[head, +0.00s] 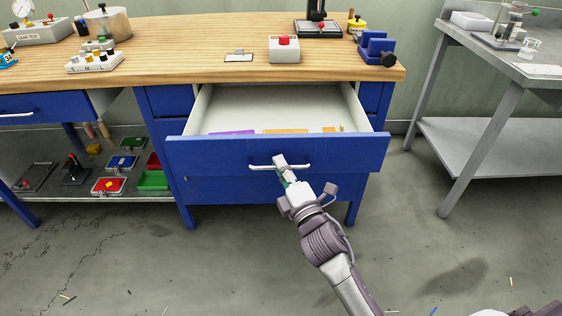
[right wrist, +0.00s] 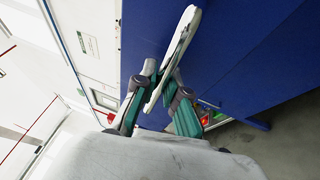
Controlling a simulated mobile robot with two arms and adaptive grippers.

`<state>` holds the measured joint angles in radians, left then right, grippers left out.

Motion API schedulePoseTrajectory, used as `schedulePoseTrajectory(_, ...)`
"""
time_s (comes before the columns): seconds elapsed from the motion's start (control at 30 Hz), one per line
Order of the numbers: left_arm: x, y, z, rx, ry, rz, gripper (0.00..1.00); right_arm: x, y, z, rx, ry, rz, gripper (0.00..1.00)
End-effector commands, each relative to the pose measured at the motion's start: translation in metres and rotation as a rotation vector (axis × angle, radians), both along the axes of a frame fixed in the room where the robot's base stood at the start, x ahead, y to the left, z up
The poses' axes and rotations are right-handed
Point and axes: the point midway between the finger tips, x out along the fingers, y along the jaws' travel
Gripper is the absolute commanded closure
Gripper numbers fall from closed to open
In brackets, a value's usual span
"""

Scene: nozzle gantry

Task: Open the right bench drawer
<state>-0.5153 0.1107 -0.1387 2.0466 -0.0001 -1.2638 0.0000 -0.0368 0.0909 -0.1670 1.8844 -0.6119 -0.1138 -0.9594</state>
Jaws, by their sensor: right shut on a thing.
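The right bench drawer (head: 230,152) has a blue front and a pale interior, and it stands pulled well out from under the wooden bench top. Its white bar handle (head: 262,168) runs across the front. My right gripper (head: 280,164) is at the middle of this handle, shut on it. In the right wrist view the fingers (right wrist: 158,92) close around the white handle (right wrist: 180,45) against the blue drawer front (right wrist: 225,50). Purple and orange flat items (head: 285,131) lie inside the drawer. My left gripper does not show.
The wooden bench top (head: 190,50) carries a red-button box (head: 284,49) and a blue vise (head: 376,47). A left drawer (head: 45,106) looks shut. A shelf with colored bins (head: 153,180) is below left. A grey metal table (head: 480,130) stands at right. The floor in front is mostly clear.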

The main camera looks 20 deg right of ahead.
Motion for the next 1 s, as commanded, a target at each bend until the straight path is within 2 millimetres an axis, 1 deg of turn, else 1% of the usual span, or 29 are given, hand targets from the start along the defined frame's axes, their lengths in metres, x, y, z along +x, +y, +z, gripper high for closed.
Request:
schedulePoseTrajectory(0.3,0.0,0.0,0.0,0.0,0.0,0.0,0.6,0.0,0.0,-0.001,0.0,0.002,-0.001,1.0)
schedulePoseTrajectory(0.33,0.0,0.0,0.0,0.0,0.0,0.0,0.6,0.0,0.0,-0.001,0.0,0.002,-0.001,0.86)
schedulePoseTrajectory(0.47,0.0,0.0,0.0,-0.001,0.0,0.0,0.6,0.0,0.0,-0.001,0.0,0.001,0.0,0.64)
schedulePoseTrajectory(0.5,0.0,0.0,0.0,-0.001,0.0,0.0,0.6,0.0,0.0,-0.001,0.0,0.001,0.0,0.63)
schedulePoseTrajectory(0.8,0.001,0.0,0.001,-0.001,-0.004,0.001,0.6,-0.002,0.0,-0.001,0.0,0.001,0.0,0.63)
schedulePoseTrajectory(0.87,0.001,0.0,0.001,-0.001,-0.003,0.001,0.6,-0.006,-0.001,-0.002,0.0,0.002,0.0,0.63)
schedulePoseTrajectory(0.97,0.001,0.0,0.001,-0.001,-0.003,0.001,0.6,-0.02,-0.002,-0.005,0.0,0.004,-0.001,0.63)
schedulePoseTrajectory(1.0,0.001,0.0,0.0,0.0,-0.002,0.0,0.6,-0.027,-0.003,-0.006,0.0,0.004,-0.001,0.63)
